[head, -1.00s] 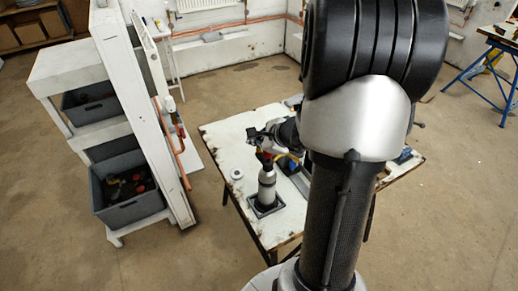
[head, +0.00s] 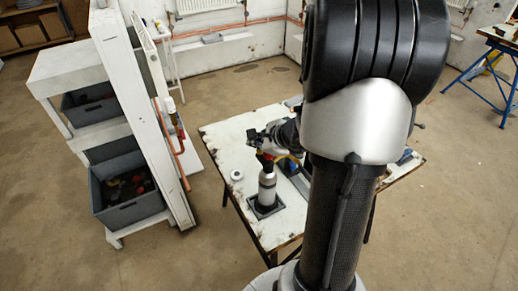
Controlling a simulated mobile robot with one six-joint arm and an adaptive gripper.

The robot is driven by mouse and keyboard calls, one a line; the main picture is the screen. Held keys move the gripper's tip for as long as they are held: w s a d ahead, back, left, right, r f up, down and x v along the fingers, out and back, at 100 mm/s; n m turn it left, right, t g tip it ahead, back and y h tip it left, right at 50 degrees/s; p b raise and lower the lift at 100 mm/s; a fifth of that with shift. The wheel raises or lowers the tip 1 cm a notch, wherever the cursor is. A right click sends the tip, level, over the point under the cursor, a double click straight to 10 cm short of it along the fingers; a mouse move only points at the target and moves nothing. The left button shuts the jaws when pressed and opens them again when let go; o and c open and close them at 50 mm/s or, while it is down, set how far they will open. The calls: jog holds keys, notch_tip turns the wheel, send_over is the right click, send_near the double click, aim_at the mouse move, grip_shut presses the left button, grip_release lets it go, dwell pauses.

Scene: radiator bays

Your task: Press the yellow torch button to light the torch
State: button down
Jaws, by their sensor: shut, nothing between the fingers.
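The torch (head: 267,186) is a silver cylinder with a dark and red head, upright in a dark square base (head: 258,212) on the white worktable. My gripper (head: 265,153) is at the torch's head, pointing down with its fingers shut and empty. I cannot tell whether it touches the torch. The yellow button is not clearly distinguishable; the gripper and wrist cover much of the torch head.
The worn white table (head: 222,140) also holds a small round white item (head: 237,175) left of the torch and a dark tray (head: 297,177) to its right. A white shelf with grey bins (head: 127,209) and a panel with copper pipes stand at left.

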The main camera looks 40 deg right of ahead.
aim_at(258, 152)
jog(key=shift+s+a+r+p, duration=0.1)
jog(key=shift+s+a+p, duration=0.05)
jog(key=shift+s+p, duration=0.2)
jog(key=shift+r, duration=0.1)
jog(key=shift+w+r+p, duration=0.1)
jog(key=shift+r+p, duration=1.8)
jog(key=shift+r, duration=0.7)
